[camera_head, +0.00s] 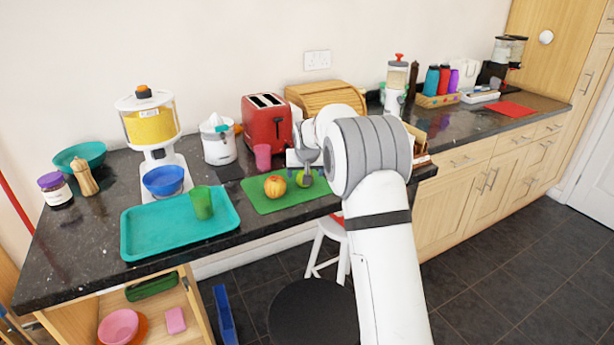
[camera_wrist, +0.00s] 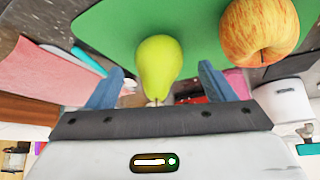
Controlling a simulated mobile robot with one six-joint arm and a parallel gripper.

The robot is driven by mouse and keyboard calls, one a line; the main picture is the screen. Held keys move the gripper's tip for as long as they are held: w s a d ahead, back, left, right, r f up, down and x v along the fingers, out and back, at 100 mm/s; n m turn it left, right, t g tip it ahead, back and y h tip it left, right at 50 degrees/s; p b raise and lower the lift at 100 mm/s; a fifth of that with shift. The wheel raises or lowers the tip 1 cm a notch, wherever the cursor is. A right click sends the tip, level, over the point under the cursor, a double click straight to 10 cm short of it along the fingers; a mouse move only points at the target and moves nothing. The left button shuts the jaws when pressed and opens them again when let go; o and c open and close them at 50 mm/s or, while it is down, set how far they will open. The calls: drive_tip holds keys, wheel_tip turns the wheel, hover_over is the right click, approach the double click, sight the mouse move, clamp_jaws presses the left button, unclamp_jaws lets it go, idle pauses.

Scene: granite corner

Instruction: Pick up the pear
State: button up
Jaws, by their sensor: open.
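The green pear (camera_wrist: 158,62) lies on the green cutting board (camera_wrist: 125,25), seen in the wrist view between the two blue fingers of my gripper (camera_wrist: 160,88). The fingers stand apart, one on each side of the pear's narrow end, with gaps showing. In the head view the pear (camera_head: 304,179) sits on the right part of the board (camera_head: 262,204), partly hidden by my gripper (camera_head: 305,172), which is just above it. A red-yellow apple (camera_wrist: 259,30) lies on the board beside the pear; it also shows in the head view (camera_head: 275,187).
A red toaster (camera_head: 267,125) and a pink cup (camera_head: 262,157) stand behind the board. A teal tray (camera_head: 150,243) with a green cup (camera_head: 202,203) and a blue bowl (camera_head: 164,181) near it are to the left. A white stool (camera_head: 326,243) stands below the counter edge.

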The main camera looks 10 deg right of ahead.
drive_tip(key=x, duration=0.2)
drive_tip(key=shift+w+f, duration=0.15)
drive_tip(key=shift+f, duration=0.05)
drive_tip(key=shift+c, duration=0.6)
drive_tip(key=c, duration=1)
